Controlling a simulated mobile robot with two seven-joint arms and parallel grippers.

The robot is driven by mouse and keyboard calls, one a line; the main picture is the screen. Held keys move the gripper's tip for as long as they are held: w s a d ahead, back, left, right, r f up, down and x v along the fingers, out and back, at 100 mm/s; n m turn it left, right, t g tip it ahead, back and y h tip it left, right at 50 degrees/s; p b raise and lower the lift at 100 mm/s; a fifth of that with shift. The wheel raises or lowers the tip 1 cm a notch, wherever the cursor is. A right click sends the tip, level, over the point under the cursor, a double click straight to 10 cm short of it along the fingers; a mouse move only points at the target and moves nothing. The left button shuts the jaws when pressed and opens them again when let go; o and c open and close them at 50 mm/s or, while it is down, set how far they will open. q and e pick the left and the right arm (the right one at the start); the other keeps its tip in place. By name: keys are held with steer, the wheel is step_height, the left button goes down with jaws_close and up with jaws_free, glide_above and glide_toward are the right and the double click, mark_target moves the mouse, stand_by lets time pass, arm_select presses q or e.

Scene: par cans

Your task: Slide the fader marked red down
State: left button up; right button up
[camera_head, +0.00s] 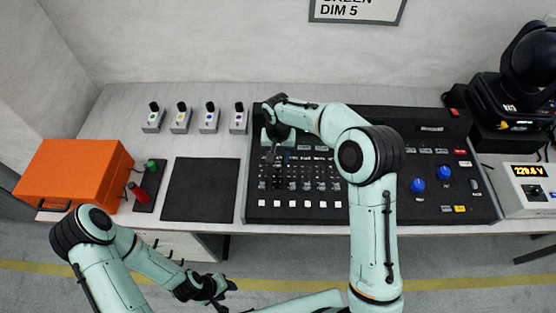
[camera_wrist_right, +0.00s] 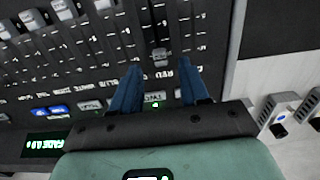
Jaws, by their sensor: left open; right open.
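The black control console (camera_head: 440,190) lies on the table in the head view, with a bank of faders on its left part. My right gripper (camera_head: 271,154) is over the far left faders, pointing down, with its jaws open. In the right wrist view its two blue fingers (camera_wrist_right: 160,75) stand on either side of a grey fader cap (camera_wrist_right: 160,57). Lettering that looks like RED is printed beside that slot. I cannot tell whether a finger touches the cap. My left gripper (camera_head: 222,287) is open and empty, low in front of the table.
An orange case (camera_head: 75,172), a box with red and green levers (camera_head: 148,186) and a black mat (camera_head: 200,190) lie left of the console. Several small switch boxes (camera_head: 180,121) stand behind the mat. A stage light (camera_head: 525,75) and a power unit (camera_head: 530,185) are at the right.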

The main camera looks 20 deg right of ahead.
mark_target(278, 174)
steer(key=shift+f, duration=1.75)
jaws_close()
steer(key=s+b, duration=0.2)
steer(key=s+a+f+b, duration=0.1)
steer(key=s+b, duration=0.2)
steer(key=s, duration=0.1)
steer(key=s+a+r, duration=0.1)
steer(key=s, duration=0.1)
steer(key=shift+a+b, duration=0.1)
steer(key=shift+b, duration=0.3)
steer(key=shift+s, duration=0.1)
arm_select(q)
steer(key=s+f, duration=0.5)
steer(key=f, duration=0.2)
steer(key=shift+s+f+g, duration=0.15)
steer(key=shift+f+g, duration=0.1)
steer(key=shift+g, duration=0.05)
